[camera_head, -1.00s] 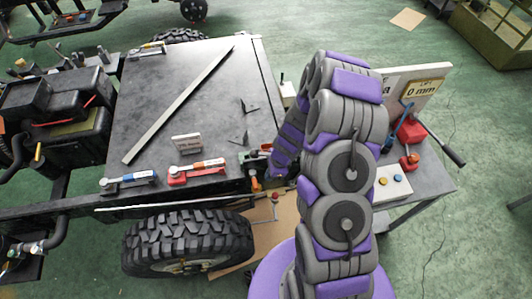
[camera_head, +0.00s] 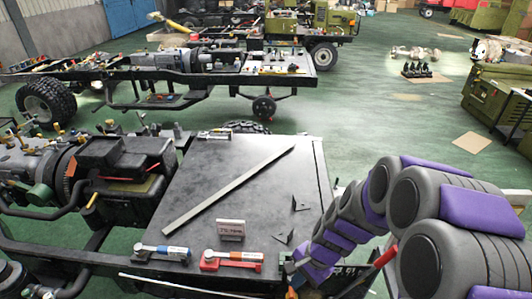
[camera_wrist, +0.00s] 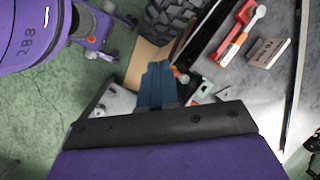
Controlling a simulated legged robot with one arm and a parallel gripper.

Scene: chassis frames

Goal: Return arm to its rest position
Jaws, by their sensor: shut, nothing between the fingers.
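My gripper (camera_wrist: 158,88) shows in the wrist view as two blue-grey fingers pressed together, with nothing between them. It points down over the gap between the dark chassis plate and my own purple body, with a tire (camera_wrist: 172,18) just beyond. In the head view my grey and purple arm is folded at the lower right, and its end reaches the near right corner of the chassis plate (camera_head: 220,180). The fingertips are not clearly visible in that view. Whether they touch anything below cannot be told.
A blue torque wrench (camera_head: 162,251), a red torque wrench (camera_head: 232,260) and a small sign block (camera_head: 231,229) lie on the plate's near edge. A long bar (camera_head: 228,189) crosses it. An engine (camera_head: 125,165) stands left.

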